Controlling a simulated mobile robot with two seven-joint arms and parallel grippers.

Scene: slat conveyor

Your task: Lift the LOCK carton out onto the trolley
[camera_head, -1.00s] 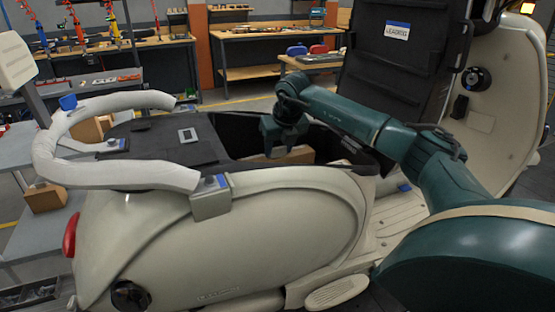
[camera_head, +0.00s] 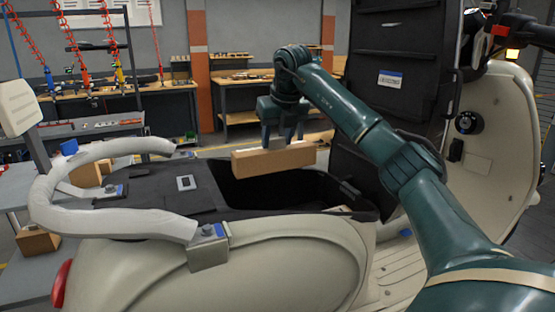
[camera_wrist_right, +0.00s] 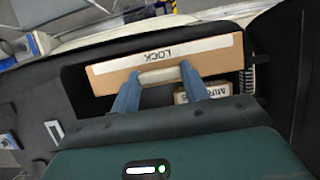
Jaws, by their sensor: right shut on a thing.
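The LOCK carton (camera_head: 274,160) is a long brown box with a pale label strip. My right gripper (camera_head: 280,140) is shut on it and holds it above the open dark bin (camera_head: 350,195) of the cream scooter. In the right wrist view the word LOCK reads upside down on the carton (camera_wrist_right: 165,55), and the gripper's blue fingers (camera_wrist_right: 158,78) reach its near edge. A second carton (camera_wrist_right: 203,91), its label partly hidden, lies lower in the bin. A grey tiered stand (camera_head: 20,278) at the left looks like the trolley. My left gripper is not seen.
The scooter's white padded rail (camera_head: 120,222) curves between the bin and the grey stand. Brown cartons (camera_head: 38,240) sit on the stand's lower level. The raised black seat (camera_head: 395,75) stands right of the bin. Workbenches (camera_head: 240,110) are behind.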

